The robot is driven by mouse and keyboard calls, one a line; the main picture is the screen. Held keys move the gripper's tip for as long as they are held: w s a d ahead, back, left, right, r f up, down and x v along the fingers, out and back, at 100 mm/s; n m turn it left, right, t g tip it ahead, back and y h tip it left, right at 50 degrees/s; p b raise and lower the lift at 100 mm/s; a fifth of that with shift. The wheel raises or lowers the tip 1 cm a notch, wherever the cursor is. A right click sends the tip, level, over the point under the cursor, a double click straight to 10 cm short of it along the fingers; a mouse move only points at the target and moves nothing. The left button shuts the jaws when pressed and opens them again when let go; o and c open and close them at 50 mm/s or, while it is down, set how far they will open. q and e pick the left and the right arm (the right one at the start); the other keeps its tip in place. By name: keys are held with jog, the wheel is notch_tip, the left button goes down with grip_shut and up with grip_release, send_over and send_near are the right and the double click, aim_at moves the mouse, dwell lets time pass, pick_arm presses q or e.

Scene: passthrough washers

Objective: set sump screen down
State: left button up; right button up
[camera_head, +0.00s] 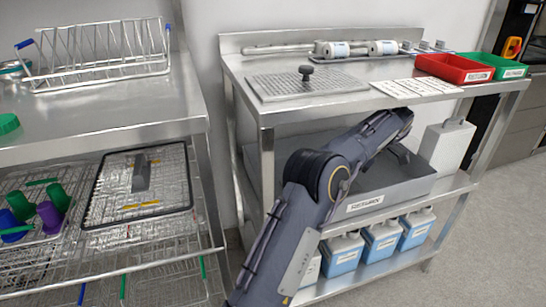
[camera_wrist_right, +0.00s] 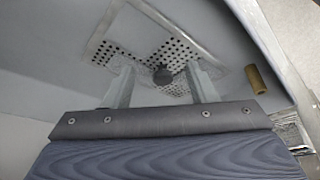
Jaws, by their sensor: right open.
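In the right wrist view, a perforated metal screen (camera_wrist_right: 180,50) with a dark round knob (camera_wrist_right: 162,74) lies in a grey basin, partly hidden by my fingers. My right gripper (camera_wrist_right: 160,82) is open, its fingers on either side of the knob. Whether they touch it, I cannot tell. In the head view, another flat perforated plate (camera_head: 335,82) with a black knob (camera_head: 305,72) lies on the bench top. My left gripper is not in view.
The bench top (camera_head: 237,64) overhangs my right arm. It bears a red bin (camera_head: 455,68), a green bin (camera_head: 495,66) and white cards (camera_head: 415,87). Blue-and-white jugs (camera_head: 380,238) stand below. A brown cylinder (camera_wrist_right: 255,79) is inside the basin. A rack cart stands at left.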

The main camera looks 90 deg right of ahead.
jog(key=s, duration=0.1)
jog(key=s+a+p, duration=0.1)
jog(key=s+p, duration=0.1)
jog(key=s, duration=0.1)
jog(key=shift+a+r, duration=0.15)
jog(key=shift+a, duration=0.2)
jog(key=shift+s+a+p, duration=0.2)
jog(key=shift+s+p, duration=0.2)
jog(key=shift+s, duration=0.15)
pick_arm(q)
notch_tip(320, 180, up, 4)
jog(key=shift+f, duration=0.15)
pick_arm(e)
jog(key=shift+f, duration=0.2)
jog(key=shift+w, duration=0.1)
